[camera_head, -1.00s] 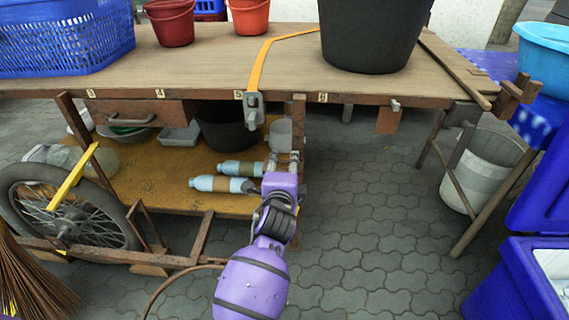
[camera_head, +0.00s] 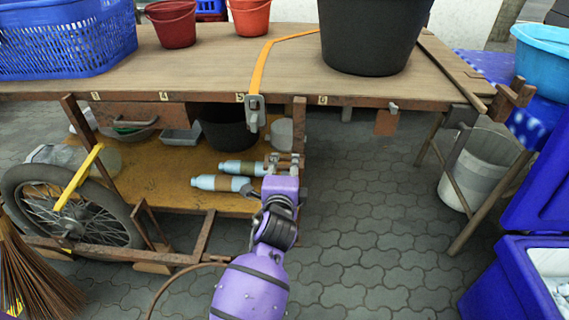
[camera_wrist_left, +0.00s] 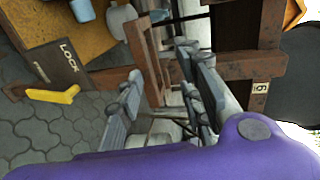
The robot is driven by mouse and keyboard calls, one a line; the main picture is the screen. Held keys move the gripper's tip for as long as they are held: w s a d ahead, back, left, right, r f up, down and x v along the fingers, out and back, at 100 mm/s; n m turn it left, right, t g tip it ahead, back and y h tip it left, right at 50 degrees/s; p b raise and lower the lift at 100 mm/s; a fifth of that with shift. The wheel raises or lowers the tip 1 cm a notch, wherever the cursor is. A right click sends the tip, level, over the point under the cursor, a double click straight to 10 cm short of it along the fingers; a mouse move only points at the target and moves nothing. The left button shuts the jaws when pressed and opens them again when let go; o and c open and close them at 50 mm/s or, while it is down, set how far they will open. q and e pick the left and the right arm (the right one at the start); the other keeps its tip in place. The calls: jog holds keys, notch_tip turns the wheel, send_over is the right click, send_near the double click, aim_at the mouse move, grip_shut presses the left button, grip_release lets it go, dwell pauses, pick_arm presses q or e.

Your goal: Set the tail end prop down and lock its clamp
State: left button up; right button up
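A wooden leg frame (camera_head: 485,205), which seems to be the tail end prop, stands slanted under the right end of the cart table. A grey metal piece (camera_head: 462,115) sits at its top; I cannot tell whether this is the clamp or how it is set. A small rusty plate (camera_head: 386,123) with a grey knob hangs under the front edge. My left gripper (camera_head: 284,163) is below that edge near label 6, well left of the frame. In the left wrist view its fingers (camera_wrist_left: 163,95) are apart with nothing clearly held. My right gripper is not in view.
A yellow lever (camera_head: 78,178) stands by the spoked wheel (camera_head: 70,208); a LOCK plate (camera_wrist_left: 62,62) shows in the left wrist view. Bottles (camera_head: 220,184) lie on the lower shelf. An orange strap (camera_head: 260,70) crosses the table (camera_head: 200,68).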

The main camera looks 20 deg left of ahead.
aim_at(284, 169)
pick_arm(q)
jog(key=shift+p+v, duration=1.4)
jog(key=shift+v, duration=1.55)
jog(key=shift+f, duration=0.15)
jog(key=b+x, duration=0.1)
jog(key=x, duration=0.2)
jog(key=f+b+x, duration=0.1)
jog(key=x, duration=0.2)
jog(key=b+x, duration=0.1)
jog(key=x, duration=0.2)
jog(key=shift+s+a+f, duration=0.1)
jog(key=shift+a+f, duration=0.1)
jog(key=shift+a, duration=0.1)
jog(key=shift+c, duration=0.2)
grip_shut()
